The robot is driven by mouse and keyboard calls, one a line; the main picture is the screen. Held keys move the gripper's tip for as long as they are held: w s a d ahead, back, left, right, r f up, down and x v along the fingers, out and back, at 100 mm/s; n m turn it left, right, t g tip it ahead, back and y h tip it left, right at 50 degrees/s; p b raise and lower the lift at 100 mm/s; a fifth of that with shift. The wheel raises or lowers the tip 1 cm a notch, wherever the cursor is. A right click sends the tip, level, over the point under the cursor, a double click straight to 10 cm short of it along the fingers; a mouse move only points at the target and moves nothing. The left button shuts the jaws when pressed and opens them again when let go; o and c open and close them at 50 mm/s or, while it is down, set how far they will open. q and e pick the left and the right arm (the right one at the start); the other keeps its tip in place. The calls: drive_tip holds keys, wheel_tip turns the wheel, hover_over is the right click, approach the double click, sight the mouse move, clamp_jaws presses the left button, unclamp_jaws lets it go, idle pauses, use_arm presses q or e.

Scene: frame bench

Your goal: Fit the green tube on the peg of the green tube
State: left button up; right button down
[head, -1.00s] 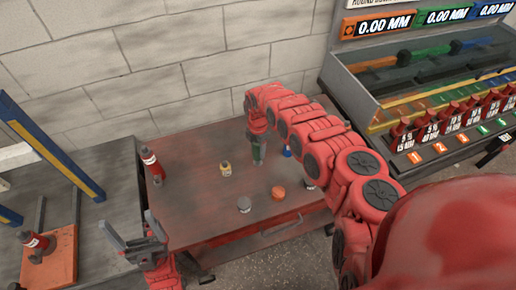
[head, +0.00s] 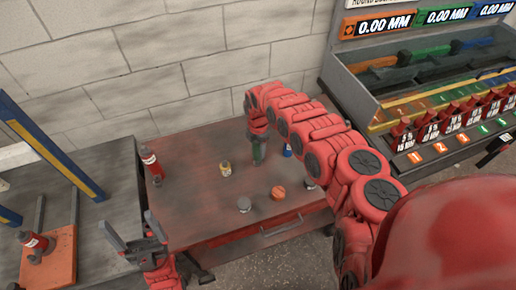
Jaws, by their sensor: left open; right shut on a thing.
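The green tube (head: 257,153) is upright in my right gripper (head: 258,143), over the back middle of the brown bench top (head: 200,210). The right gripper is shut on it. I cannot tell whether the tube's lower end touches the bench or sits on a peg; no separate green peg shows. My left gripper (head: 131,243) is open and empty at the bench's front left corner, away from the tube.
A yellow-and-grey piece (head: 226,170), a grey round piece (head: 244,204), an orange round piece (head: 278,193) and a blue piece (head: 287,151) stand around the tube. A red bottle (head: 152,163) stands at the left. A tool case (head: 420,100) is at right.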

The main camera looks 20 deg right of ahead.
sight(258, 154)
drive_tip(key=shift+f+b, duration=1.95)
drive_tip(key=shift+c, duration=1.1)
unclamp_jaws()
drive_tip(key=shift+r, duration=0.1)
wheel_tip(258, 154, up, 16)
drive_tip(key=shift+w+f+b, duration=0.1)
drive_tip(key=shift+f+b, duration=0.1)
drive_tip(key=shift+b, duration=0.8)
drive_tip(key=shift+r, duration=0.85)
